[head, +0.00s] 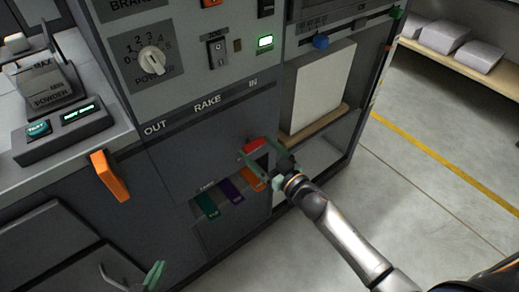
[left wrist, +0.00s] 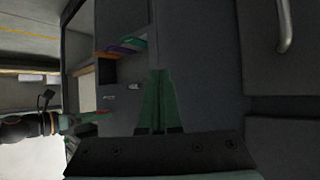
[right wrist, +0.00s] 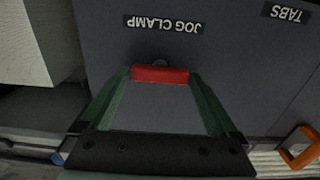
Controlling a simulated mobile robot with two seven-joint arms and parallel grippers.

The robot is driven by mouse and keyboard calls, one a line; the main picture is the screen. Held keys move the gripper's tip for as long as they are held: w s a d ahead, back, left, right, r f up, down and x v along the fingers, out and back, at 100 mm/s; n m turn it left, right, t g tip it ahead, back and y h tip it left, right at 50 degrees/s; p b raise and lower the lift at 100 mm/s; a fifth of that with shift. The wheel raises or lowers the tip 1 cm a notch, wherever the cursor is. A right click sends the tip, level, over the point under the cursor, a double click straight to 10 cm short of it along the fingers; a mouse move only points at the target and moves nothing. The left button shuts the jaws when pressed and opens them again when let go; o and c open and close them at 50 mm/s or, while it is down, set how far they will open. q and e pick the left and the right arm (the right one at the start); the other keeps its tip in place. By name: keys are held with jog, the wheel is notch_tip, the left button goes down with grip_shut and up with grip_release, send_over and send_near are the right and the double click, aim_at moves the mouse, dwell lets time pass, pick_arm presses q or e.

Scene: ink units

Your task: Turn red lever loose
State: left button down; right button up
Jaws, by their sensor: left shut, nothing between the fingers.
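The red lever (head: 254,146) sticks out from the dark front panel of the machine. In the right wrist view it is a red bar (right wrist: 160,74) lying across the picture below the "JOG CLAMP" label (right wrist: 163,24). My right gripper (head: 256,148) is at it, one green finger at each end of the bar. In the right wrist view the fingertips (right wrist: 160,75) meet the bar's ends or nearly so; I cannot tell whether they press on it. My left gripper (head: 153,274) is low at the front left, away from the lever. Its fingers (left wrist: 157,82) are together and empty.
An orange handle (head: 109,176) sticks out left of the lever. Green, purple and orange tabs (head: 231,191) sit in a recess below the lever. A white paper stack (head: 322,92) stands on a wooden shelf to the right. Open floor (head: 430,150) lies right of the machine.

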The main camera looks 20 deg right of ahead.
jog(key=c, duration=0.9)
pick_arm(q)
jog(key=shift+s+d+f, duration=0.1)
jog(key=shift+s+f, duration=0.2)
jog(key=shift+f, duration=0.1)
pick_arm(e)
jog(key=shift+c, duration=0.2)
